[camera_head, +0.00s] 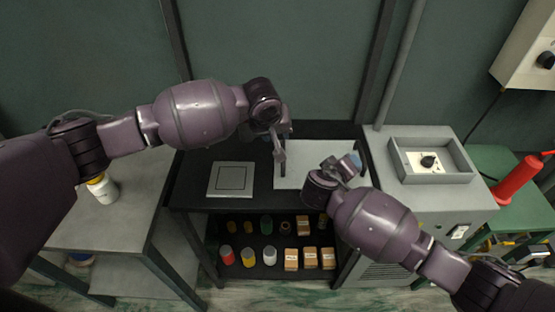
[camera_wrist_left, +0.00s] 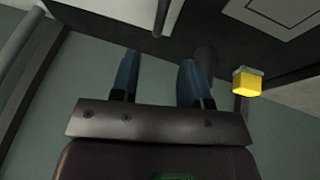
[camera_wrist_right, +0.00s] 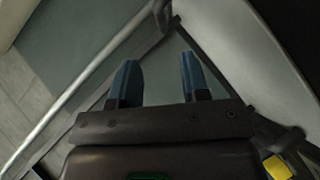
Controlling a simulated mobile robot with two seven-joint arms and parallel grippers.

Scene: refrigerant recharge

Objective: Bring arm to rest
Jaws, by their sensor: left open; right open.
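My left arm reaches in from the left, and its gripper (camera_head: 279,150) hangs over the black workbench, at the left edge of a pale grey panel. In the left wrist view the two blue-padded fingers (camera_wrist_left: 160,78) stand apart with nothing between them. My right arm comes in from the lower right, and its gripper (camera_head: 345,166) is over the right part of the panel, partly hidden by its own wrist. In the right wrist view its fingers (camera_wrist_right: 160,82) are also apart and empty. The two grippers are close together but not touching.
A square grey plate (camera_head: 231,179) lies on the workbench (camera_head: 190,190). The shelf below holds several cans and small boxes (camera_head: 291,259). A white bottle (camera_head: 103,189) stands on the left table.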

